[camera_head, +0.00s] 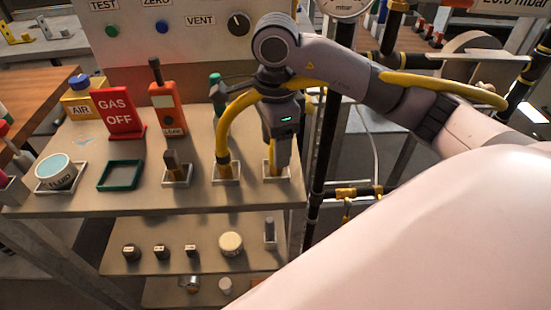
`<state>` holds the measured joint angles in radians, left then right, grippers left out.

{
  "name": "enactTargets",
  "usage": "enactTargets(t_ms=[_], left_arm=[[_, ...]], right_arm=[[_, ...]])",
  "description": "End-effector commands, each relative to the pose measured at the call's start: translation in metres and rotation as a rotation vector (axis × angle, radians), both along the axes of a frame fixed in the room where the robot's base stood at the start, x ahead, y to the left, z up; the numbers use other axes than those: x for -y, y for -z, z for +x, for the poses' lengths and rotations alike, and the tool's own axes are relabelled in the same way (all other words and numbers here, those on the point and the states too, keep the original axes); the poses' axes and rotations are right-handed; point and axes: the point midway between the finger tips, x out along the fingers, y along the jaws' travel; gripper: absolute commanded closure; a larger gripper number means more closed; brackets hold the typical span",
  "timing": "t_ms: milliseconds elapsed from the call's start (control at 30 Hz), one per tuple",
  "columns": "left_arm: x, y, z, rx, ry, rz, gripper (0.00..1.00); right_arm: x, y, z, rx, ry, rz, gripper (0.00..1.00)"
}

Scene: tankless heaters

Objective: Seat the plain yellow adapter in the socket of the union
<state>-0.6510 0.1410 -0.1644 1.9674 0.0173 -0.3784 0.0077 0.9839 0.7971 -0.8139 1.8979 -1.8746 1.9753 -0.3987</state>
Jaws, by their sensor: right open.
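My right gripper (282,160) points down over a small pale tray (284,181) at the right end of the bench's top shelf. It is open; its fingers largely hide what is between them and in that tray. I cannot single out the plain yellow adapter. Yellow fittings (346,193) sit on dark piping to the right, but I cannot tell whether the union or its socket is among them. My left gripper is not in view.
A dark vertical pipe (318,140) rises just right of the bench. Lower shelves hold small parts.

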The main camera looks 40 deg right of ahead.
Motion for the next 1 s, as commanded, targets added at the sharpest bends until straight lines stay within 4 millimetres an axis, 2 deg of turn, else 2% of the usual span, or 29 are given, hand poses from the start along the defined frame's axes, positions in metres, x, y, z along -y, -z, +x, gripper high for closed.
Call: enactTargets(t_ms=[200,467,500,667,700,1000], left_arm=[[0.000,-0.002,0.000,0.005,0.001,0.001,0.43],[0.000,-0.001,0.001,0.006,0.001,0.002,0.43],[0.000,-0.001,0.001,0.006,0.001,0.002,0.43],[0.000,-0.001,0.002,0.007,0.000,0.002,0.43],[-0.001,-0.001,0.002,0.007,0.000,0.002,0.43],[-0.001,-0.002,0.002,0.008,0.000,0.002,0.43]], right_arm=[[-0.001,0.026,-0.002,-0.002,-0.001,0.001,0.39],[-0.001,0.030,-0.001,0.001,0.000,0.001,0.39],[-0.001,0.030,-0.001,0.001,0.000,0.001,0.43],[-0.001,0.030,-0.001,0.001,0.000,0.000,0.95],[-0.001,0.030,-0.001,0.000,0.000,0.000,1.00],[-0.001,0.026,-0.001,0.002,-0.001,0.000,1.00]])
